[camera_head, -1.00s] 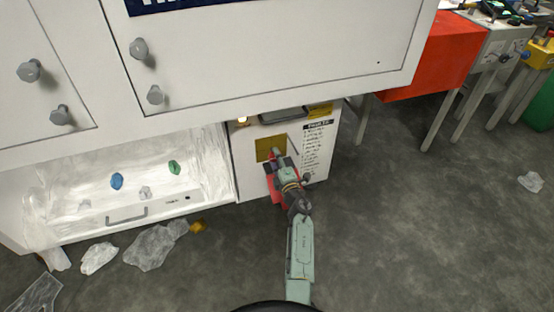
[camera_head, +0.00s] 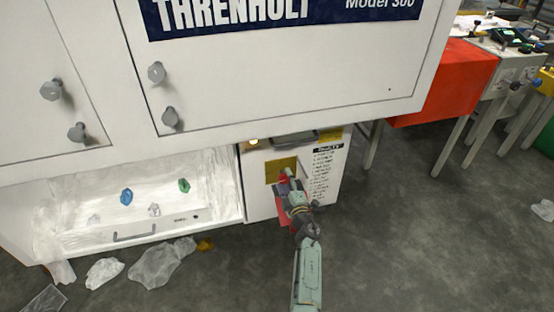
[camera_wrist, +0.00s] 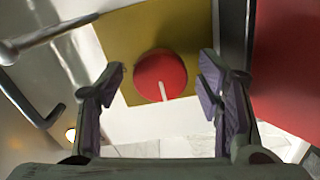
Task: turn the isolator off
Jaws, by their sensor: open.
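The isolator is a round red knob (camera_wrist: 160,75) with a white pointer line, on a square yellow plate (camera_wrist: 125,40). In the wrist view the pointer points down and slightly right. The yellow plate (camera_head: 276,168) shows in the head view on the white cabinet's lower right front. My gripper (camera_wrist: 163,68) is open and empty, one finger on each side of the knob in the picture. The fingers look nearer to the camera than the knob, with no visible contact. In the head view my gripper (camera_head: 290,178) is before the plate and partly hides it.
A bent grey bar (camera_wrist: 45,40) and a red surface (camera_wrist: 292,70) flank the plate in the wrist view. A printed list (camera_head: 325,170) is right of the plate. An open white bay (camera_head: 90,210) is at left. Plastic scraps (camera_head: 160,262) litter the floor; floor at right is mostly clear.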

